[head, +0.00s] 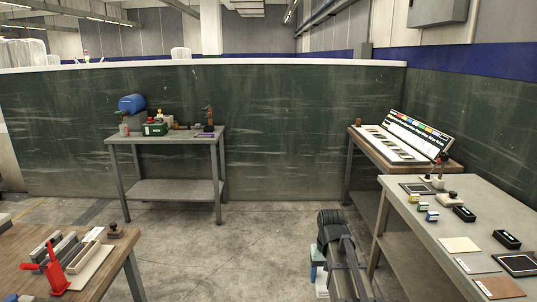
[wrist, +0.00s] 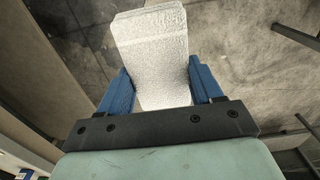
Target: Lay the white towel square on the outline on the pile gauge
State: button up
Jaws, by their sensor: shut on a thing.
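My gripper (wrist: 160,92) is shut on a white, rough-textured piece (wrist: 155,50), which looks like the white towel square. Its two blue fingers press on the piece's left and right sides, and it sticks out beyond the fingertips over the floor. I cannot tell which thing is the pile gauge. Candidates on the right-hand table are a dark-framed plate (head: 418,189) at the back and another (head: 518,264) at the front right. No outline is readable.
The right-hand table (head: 425,241) also carries a cream square (head: 459,244), a brown square (head: 499,288), small coloured boxes (head: 423,206) and black blocks (head: 507,239). A sloped colour chart (head: 417,137) stands behind it. The left bench (head: 100,285) holds a red tool (head: 56,275). Floor between is clear.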

jog(key=shift+w+a, duration=0.25)
jog(key=shift+w, duration=0.1)
jog(key=s+f, duration=0.7)
jog(key=f, duration=0.1)
jog(key=shift+s+f, duration=0.3)
